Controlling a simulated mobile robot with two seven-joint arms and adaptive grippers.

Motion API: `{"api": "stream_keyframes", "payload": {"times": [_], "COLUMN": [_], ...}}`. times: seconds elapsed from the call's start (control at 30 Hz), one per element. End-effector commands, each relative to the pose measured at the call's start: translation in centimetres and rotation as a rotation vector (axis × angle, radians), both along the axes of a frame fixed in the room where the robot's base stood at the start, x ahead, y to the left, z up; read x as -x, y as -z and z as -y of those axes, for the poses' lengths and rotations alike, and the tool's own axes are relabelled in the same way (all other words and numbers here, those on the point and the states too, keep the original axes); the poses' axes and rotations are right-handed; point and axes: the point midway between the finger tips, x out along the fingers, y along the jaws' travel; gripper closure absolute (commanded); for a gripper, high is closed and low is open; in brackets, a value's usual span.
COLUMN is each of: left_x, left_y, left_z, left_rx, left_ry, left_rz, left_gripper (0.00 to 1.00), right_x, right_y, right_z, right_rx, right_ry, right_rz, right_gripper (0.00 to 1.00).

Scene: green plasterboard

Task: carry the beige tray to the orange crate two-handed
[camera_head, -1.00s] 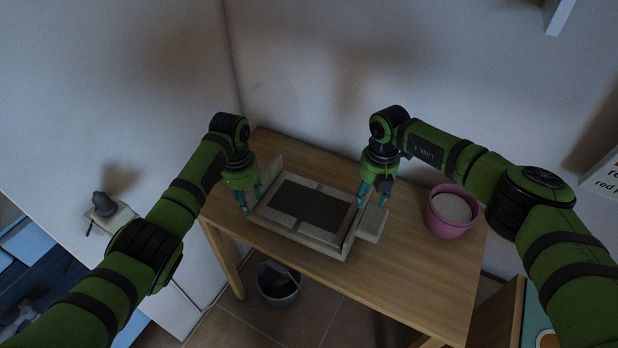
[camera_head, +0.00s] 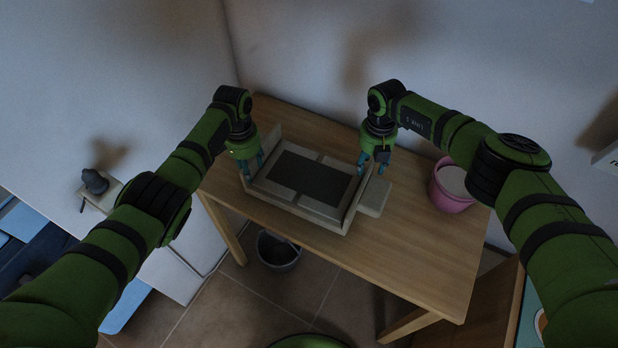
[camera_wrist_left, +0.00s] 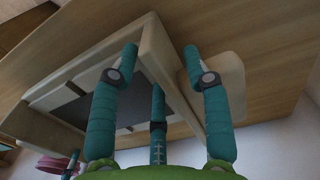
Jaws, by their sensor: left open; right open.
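The beige tray (camera_head: 322,212), with a dark rectangular panel in its middle, sits level on the wooden table (camera_head: 420,250). It has a raised wall and a flat handle at each end. My left gripper (camera_head: 253,168) is open at the tray's left end. In the left wrist view its fingertips (camera_wrist_left: 160,52) straddle the beige end wall (camera_wrist_left: 158,50), with the handle (camera_wrist_left: 222,78) behind the right finger. My right gripper (camera_head: 372,170) is open at the tray's right end, by that wall and handle (camera_head: 373,196). Its exact contact is unclear. No orange crate is in view.
A pink pot (camera_head: 452,186) with pale contents stands at the table's right. A dark bucket (camera_head: 278,252) is on the floor below the front edge. Walls stand behind and left. The table's front right is clear.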

Motion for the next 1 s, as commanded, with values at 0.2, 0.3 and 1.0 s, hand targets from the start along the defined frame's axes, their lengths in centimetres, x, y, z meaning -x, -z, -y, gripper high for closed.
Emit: {"api": "stream_keyframes", "payload": {"times": [0.2, 0.3, 1.0], "left_x": [-0.1, -0.1, 0.0], "left_y": [1.6, 1.9, 2.1], "left_z": [0.1, 0.0, 0.0], "left_rx": [0.001, 0.000, 0.000], "left_ry": [0.001, 0.000, 0.000], "left_rz": [0.000, 0.001, 0.001], "left_gripper": [0.52, 0.52, 1.00], "right_x": [0.0, 0.0, 0.0], "right_y": [1.7, 2.0, 2.1], "right_z": [0.0, 0.0, 0.0], "right_rx": [0.000, -0.001, -0.001], "right_ry": [0.000, 0.000, 0.000], "right_rz": [-0.001, 0.000, 0.000], "right_gripper": [0.52, 0.52, 1.00]}}
